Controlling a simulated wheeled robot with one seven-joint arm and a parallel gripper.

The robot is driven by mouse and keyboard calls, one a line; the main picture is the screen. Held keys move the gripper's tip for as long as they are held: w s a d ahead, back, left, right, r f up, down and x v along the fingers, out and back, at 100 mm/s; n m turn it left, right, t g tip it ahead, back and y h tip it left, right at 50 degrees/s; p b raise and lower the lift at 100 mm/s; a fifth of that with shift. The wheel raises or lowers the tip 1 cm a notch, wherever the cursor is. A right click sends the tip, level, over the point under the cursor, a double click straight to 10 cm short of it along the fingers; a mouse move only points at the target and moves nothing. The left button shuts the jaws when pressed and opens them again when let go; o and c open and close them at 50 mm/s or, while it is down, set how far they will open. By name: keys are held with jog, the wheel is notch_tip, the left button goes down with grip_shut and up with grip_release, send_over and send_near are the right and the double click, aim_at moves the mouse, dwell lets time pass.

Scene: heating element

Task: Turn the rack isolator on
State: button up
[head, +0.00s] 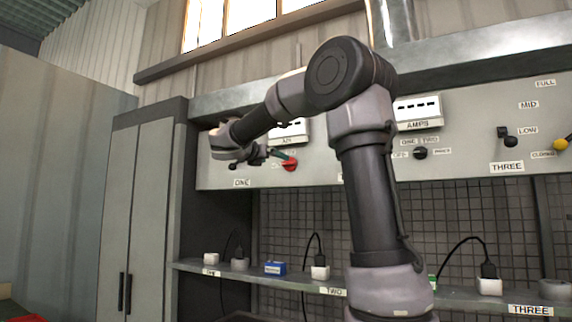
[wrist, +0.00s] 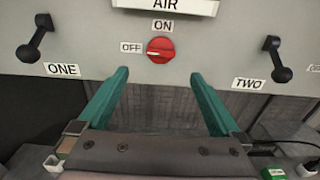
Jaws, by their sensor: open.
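A red round rotary knob (wrist: 160,49) sits on the grey panel, with an ON label above it and an OFF label to its left. It is the only control near me marked ON and OFF, and its handle bar lies roughly level, towards OFF. In the head view the red knob (head: 289,165) is just right of my gripper (head: 262,156). In the wrist view my gripper (wrist: 160,75) has its two green fingers wide apart, below and either side of the knob. Nothing is between the fingers, and they appear not to touch the knob.
Black levers stand left (wrist: 36,38) and right (wrist: 276,60) of the knob, near labels ONE and TWO. A white AIR display (wrist: 168,5) is above. A shelf (head: 335,291) with plugs and sockets runs below the panel. A tall grey cabinet (head: 140,220) stands left.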

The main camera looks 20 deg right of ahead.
aim_at(287, 163)
jog(key=x, duration=1)
jog(key=shift+w+d, duration=0.2)
jog(key=shift+d, duration=0.05)
jog(key=c, duration=1.4)
